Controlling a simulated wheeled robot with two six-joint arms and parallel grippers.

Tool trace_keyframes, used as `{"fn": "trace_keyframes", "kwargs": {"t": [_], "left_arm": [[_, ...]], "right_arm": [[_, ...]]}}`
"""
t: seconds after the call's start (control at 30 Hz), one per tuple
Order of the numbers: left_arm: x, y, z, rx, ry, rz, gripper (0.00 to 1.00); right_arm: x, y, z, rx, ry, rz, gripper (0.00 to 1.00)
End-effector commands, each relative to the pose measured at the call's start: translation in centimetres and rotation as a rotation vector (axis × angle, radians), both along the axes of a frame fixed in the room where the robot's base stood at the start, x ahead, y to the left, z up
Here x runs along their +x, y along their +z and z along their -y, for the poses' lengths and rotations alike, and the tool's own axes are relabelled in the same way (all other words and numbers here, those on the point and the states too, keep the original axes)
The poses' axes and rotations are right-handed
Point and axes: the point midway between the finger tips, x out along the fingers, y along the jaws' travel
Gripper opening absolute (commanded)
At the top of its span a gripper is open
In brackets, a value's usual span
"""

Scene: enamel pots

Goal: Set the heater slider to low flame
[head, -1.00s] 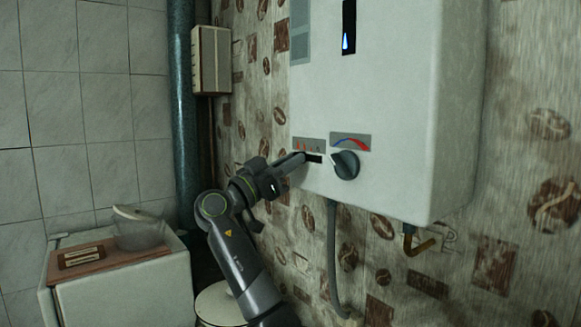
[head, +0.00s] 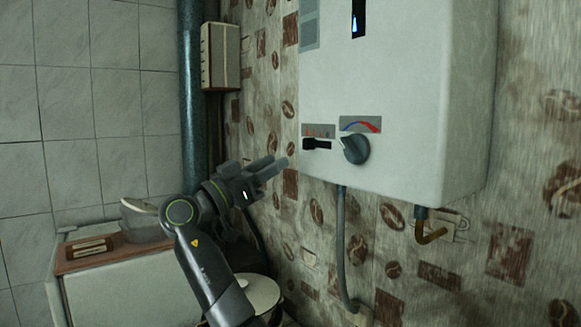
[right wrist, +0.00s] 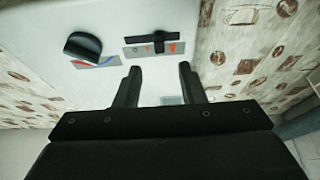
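The heater slider (head: 309,144) is a small black knob at the left end of a dark horizontal slot, on the front of the white water heater (head: 400,90). A grey label with red flame marks (head: 318,131) sits just above the slot. In the right wrist view, which is turned over, the slider (right wrist: 159,41) stands towards the right of its slot. My right gripper (head: 272,168) is left of and below the slider, apart from it. Its two fingers (right wrist: 158,82) are spread with nothing between them. My left gripper is not in view.
A round grey dial (head: 355,149) sits right of the slider under a blue-red label (head: 360,125). A grey hose (head: 341,240) and a brass pipe (head: 431,235) hang below the heater. A white cabinet (head: 120,290) with a pot (head: 145,222) stands at lower left.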

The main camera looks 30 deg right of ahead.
Motion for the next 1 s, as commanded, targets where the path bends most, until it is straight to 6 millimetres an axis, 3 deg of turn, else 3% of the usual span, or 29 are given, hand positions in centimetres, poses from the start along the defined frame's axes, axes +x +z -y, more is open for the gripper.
{"fn": "trace_keyframes", "kwargs": {"t": [0.03, 0.2, 0.4, 0.6, 1.0], "left_arm": [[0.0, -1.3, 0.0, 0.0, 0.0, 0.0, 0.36], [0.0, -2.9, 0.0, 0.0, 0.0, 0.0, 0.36], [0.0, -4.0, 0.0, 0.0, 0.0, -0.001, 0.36], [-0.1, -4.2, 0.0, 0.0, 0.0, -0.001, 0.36], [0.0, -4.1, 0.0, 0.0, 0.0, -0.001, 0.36]], "right_arm": [[0.0, -1.1, -1.3, 0.001, 0.005, -0.001, 0.36], [-0.3, -2.5, -4.9, 0.001, 0.004, -0.002, 0.36], [-0.5, -3.4, -7.7, 0.0, 0.002, -0.001, 0.36], [-0.7, -3.6, -8.6, 0.0, 0.0, -0.001, 0.36], [-0.6, -3.6, -8.6, 0.0, 0.0, -0.001, 0.36]]}}
